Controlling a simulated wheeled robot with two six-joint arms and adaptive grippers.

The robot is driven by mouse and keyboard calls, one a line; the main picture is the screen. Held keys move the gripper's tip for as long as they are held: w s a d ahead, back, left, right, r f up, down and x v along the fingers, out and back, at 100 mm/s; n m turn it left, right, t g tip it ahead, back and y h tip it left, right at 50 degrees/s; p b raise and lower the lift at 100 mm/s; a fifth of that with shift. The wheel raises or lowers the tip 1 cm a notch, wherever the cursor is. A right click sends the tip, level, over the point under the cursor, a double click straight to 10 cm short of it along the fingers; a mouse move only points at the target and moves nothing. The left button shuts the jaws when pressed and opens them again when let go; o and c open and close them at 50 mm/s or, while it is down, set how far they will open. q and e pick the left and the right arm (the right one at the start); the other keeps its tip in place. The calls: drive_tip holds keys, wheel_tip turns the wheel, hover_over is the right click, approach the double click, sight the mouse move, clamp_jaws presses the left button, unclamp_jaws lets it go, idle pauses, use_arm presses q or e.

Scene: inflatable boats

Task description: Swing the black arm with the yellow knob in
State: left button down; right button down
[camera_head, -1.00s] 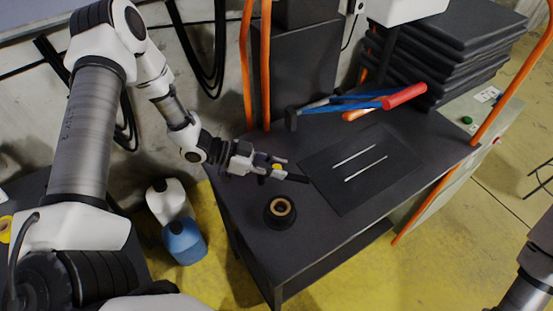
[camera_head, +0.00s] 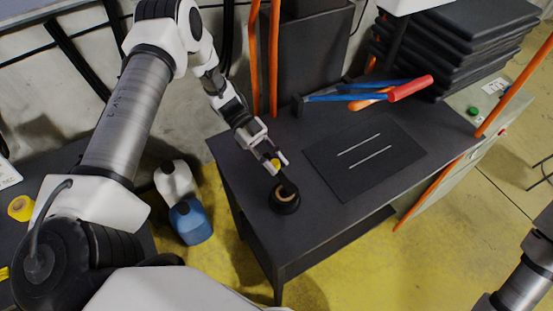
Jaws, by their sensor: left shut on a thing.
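My left gripper (camera_head: 273,160) is shut on the yellow knob (camera_head: 275,163) of the black arm, above the left part of the dark workbench. The black arm (camera_head: 287,184) points from the knob toward the front of the bench, and its end lies over a round black holder (camera_head: 285,203) with a tan ring. The arm covers part of that ring; I cannot tell whether they touch. The fingers hide part of the knob. Only a link of my right arm shows at the lower right; its gripper is out of view.
A dark mat (camera_head: 330,160) with two pale strips lies right of the holder. A tool with blue and red handles (camera_head: 408,88) lies behind it. Orange posts (camera_head: 274,60) stand at the back. A white jug (camera_head: 175,180) and a blue jug (camera_head: 190,222) stand on the floor left.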

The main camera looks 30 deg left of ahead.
idle(0.3)
use_arm(q)
drive_tip(key=c, duration=0.9)
unclamp_jaws()
drive_tip(key=shift+s, duration=0.1)
drive_tip(key=shift+c, duration=0.2)
drive_tip(key=v, duration=1.2)
drive_tip(key=shift+r, duration=0.1)
